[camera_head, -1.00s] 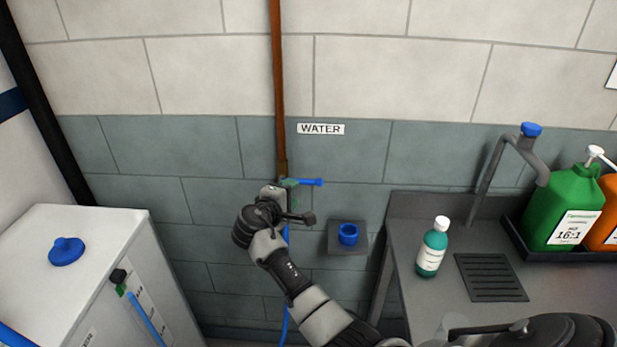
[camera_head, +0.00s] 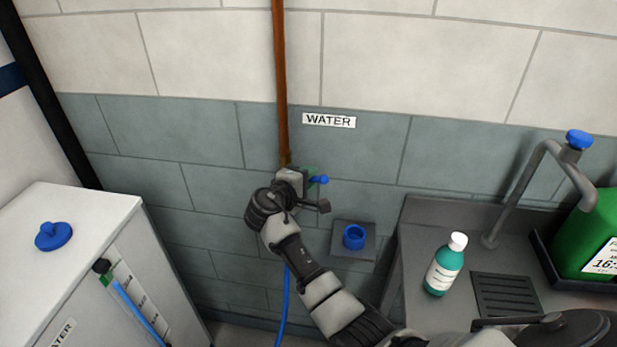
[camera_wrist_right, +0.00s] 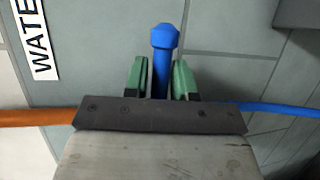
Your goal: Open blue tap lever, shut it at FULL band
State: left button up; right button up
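The blue tap lever (camera_head: 319,180) sticks out to the right beside the copper pipe (camera_head: 280,80), under the WATER sign (camera_head: 329,121). My right gripper (camera_head: 310,178) is at the tap and hides the tap body. In the right wrist view, the lever (camera_wrist_right: 162,62) stands between the green fingers (camera_wrist_right: 160,80), with narrow gaps showing. The white tank (camera_head: 85,225) at left has a gauge with a blue strip (camera_head: 138,313) running up to a small green piece (camera_head: 104,279) under a black cap. The gauge marks are too small to read. My left gripper is not in view.
A blue hose (camera_head: 285,300) hangs below the tap. A blue ring-shaped holder (camera_head: 354,237) sits on a grey wall plate. At right are a grey sink counter (camera_head: 420,225), a teal bottle (camera_head: 445,264), a blue-topped faucet (camera_head: 579,139) and a green jug (camera_head: 590,235).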

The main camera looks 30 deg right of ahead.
jog(key=shift+d, duration=0.15)
grip_shut()
